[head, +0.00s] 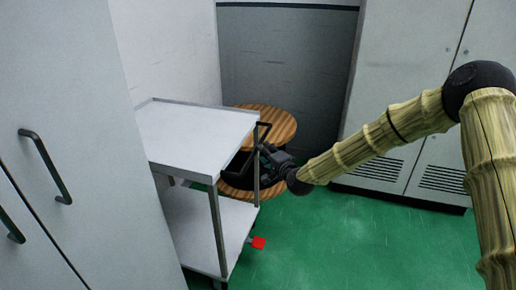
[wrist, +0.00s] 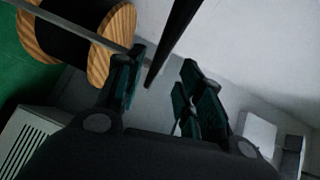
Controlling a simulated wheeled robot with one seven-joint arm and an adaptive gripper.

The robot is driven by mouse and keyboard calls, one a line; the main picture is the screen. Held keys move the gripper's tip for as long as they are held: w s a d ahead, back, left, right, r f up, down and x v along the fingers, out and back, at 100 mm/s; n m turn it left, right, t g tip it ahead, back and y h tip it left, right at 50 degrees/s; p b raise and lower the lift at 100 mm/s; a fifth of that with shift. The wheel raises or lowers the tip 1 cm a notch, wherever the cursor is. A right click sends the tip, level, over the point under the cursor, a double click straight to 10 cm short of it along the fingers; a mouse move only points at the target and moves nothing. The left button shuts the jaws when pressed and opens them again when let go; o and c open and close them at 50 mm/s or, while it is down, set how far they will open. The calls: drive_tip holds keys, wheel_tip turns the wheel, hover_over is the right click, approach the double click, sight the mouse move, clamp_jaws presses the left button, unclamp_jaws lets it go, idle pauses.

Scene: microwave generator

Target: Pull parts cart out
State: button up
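The parts cart (head: 195,127) stands at the left in the head view, with a white top, a lower shelf and thin grey legs. A black bar handle (head: 264,128) sticks out at its right end. My gripper (head: 266,158) is at that end, close to the handle and a leg. In the wrist view my gripper (wrist: 160,78) has its two dark fingers apart, with a gap between them. A dark bar (wrist: 178,32), apparently the handle, comes down to the gap. Whether it touches a finger cannot be told.
A wooden cable spool (head: 283,122) stands behind the cart's right end. Grey cabinets stand at the left (head: 75,130) and the back right (head: 400,90). A red pedal-like piece (head: 258,243) sits low by the cart. The green floor (head: 340,245) is clear in front and to the right.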

drive_tip(key=shift+x, duration=3.45)
drive_tip(key=shift+f, duration=0.1)
clamp_jaws()
